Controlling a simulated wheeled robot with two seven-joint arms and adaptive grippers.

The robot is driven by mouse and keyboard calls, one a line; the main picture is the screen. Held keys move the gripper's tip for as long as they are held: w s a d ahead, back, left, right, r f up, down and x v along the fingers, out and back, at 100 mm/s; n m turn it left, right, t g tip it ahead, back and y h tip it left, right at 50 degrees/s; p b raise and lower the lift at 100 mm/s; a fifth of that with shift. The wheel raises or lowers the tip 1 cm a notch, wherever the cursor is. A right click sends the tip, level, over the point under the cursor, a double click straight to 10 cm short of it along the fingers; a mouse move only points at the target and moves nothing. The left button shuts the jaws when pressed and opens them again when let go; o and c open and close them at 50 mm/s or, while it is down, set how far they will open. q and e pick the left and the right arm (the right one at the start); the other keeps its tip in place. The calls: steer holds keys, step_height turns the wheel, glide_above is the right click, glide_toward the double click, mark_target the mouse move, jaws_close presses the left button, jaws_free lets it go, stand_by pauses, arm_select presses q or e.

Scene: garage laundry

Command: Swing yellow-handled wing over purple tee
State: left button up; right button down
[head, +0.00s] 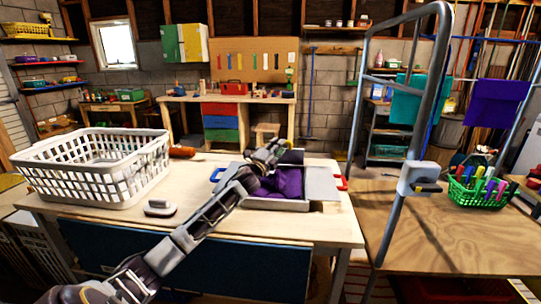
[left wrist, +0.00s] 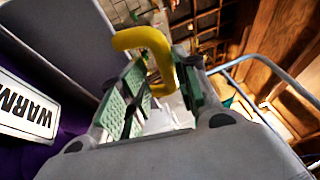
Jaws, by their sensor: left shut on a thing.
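The folding board (head: 278,204) lies on the pale worktable with the purple tee (head: 286,182) on it. My left gripper (head: 270,152) is over the board's far side. In the left wrist view, the yellow handle (left wrist: 150,42) is between the green-padded fingers (left wrist: 160,88), which are shut on it. A grey panel (left wrist: 60,40) beside it looks like the yellow-handled wing; a dark panel (head: 292,157) in the head view seems tilted up behind the gripper. The gripper hides the handle there. A blue handle (head: 217,174) is at the board's left and a red handle (head: 343,183) at its right. My right gripper is not seen.
A white laundry basket (head: 95,165) stands at the table's left, with a small grey object (head: 158,207) near it. A WARM label (left wrist: 25,106) shows close to the wrist.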

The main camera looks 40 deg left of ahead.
arm_select(q)
steer(key=shift+s+f, duration=0.1)
steer(key=shift+f, duration=0.3)
steer(key=shift+v, duration=2.1)
steer(key=shift+r+v, duration=0.15)
steer(key=shift+v, duration=1.7)
steer(key=shift+r+v, duration=0.1)
steer(key=shift+v, duration=1.8)
steer(key=shift+r, duration=0.15)
